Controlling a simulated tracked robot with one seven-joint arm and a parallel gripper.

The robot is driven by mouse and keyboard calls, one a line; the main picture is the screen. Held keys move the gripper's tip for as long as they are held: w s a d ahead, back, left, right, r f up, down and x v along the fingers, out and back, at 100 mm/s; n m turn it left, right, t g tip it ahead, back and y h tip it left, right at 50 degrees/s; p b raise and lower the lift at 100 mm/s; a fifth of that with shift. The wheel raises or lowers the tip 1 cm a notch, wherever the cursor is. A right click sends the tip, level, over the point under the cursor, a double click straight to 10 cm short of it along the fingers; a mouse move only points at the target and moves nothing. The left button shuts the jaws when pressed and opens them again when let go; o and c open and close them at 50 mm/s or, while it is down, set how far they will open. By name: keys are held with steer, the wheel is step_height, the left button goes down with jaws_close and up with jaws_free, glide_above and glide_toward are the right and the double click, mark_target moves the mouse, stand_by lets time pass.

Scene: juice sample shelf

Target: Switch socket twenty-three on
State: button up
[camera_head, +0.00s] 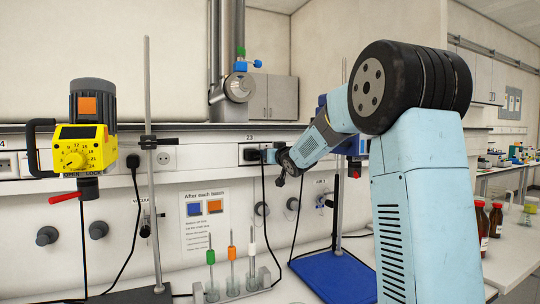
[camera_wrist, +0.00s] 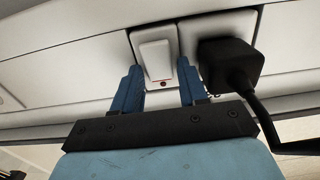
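Socket twenty-three (camera_head: 249,154) is in the panel strip at the back, under a "23" label, with a black plug in it. In the wrist view, its white rocker switch (camera_wrist: 156,61) sits left of the black plug (camera_wrist: 230,66), and a small red mark shows at the rocker's lower end. My gripper (camera_wrist: 160,82) is open and empty, its two blue fingers on either side of the rocker's lower part. I cannot tell whether the fingers touch the panel. In the head view my gripper (camera_head: 270,156) is at the socket, partly hidden by my arm.
A yellow stirrer motor (camera_head: 84,148) is clamped to a metal stand (camera_head: 150,180) at left. An "After each batch" notice (camera_head: 205,215) hangs below the socket. The plug's cord (camera_wrist: 262,125) hangs right of my gripper.

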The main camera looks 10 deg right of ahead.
steer(key=c, duration=0.8)
steer(key=shift+o, duration=0.2)
steer(key=shift+s+f+t+y, duration=0.15)
steer(key=shift+f+t, duration=0.1)
steer(key=shift+t, duration=0.55)
steer(key=shift+w+f+t+y, duration=0.1)
steer(key=shift+f+t+y, duration=0.1)
steer(key=shift+t, duration=0.6)
steer(key=o, duration=0.8)
steer(key=shift+s, duration=0.1)
steer(key=v, duration=1.3)
steer(key=shift+s+d+f, duration=0.2)
steer(key=shift+s+f, duration=0.05)
steer(key=shift+s, duration=0.05)
